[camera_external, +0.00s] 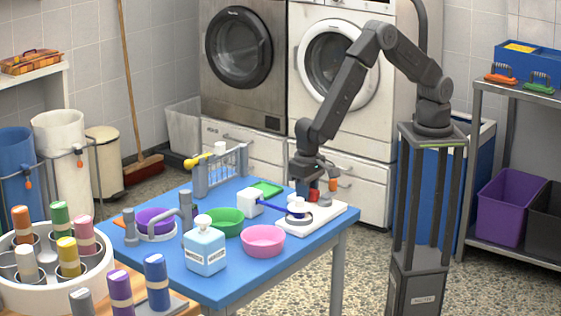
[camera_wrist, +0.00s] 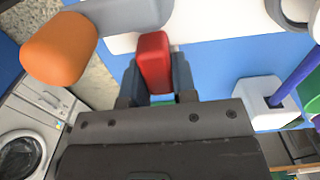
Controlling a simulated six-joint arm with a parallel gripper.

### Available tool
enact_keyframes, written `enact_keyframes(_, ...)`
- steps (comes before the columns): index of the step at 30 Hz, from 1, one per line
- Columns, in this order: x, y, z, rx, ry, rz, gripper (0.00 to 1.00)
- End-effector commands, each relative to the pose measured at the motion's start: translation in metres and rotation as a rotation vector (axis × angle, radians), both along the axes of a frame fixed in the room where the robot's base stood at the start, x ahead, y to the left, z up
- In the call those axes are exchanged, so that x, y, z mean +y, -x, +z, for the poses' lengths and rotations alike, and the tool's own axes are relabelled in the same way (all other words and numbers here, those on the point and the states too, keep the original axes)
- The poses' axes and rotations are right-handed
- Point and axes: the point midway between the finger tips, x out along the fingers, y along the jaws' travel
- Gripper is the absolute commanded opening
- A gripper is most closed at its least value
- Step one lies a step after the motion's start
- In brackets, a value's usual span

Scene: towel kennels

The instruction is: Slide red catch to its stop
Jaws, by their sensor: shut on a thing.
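The red catch (camera_wrist: 154,62) sits between the two fingers of my gripper (camera_wrist: 158,82) in the wrist view, and the fingers are shut on it. In the external view the red catch (camera_external: 314,194) shows as a small red piece below my gripper (camera_external: 309,184), at the white base plate (camera_external: 322,217) on the right side of the blue table. An orange knob (camera_external: 333,185) stands just right of the catch; in the wrist view it is large at the upper left (camera_wrist: 58,48). The track and stop of the catch cannot be made out.
Left of the plate are a white block with a blue rod (camera_external: 250,202), a pink bowl (camera_external: 263,241), a green bowl (camera_external: 222,222) and a white-blue bottle (camera_external: 204,246). A wire rack (camera_external: 221,170) stands at the table's back. The blue table's (camera_external: 310,252) front right is clear.

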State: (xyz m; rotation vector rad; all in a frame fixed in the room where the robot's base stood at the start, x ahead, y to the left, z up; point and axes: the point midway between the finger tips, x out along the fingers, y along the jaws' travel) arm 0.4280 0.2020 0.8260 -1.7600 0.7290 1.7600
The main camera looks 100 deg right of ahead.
Motion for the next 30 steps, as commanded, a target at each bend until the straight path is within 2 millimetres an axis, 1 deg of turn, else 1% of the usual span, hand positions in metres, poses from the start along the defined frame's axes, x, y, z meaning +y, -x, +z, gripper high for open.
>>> enact_keyframes(30,-0.022,-0.022,0.0,-0.001,-0.001,-0.001,0.12)
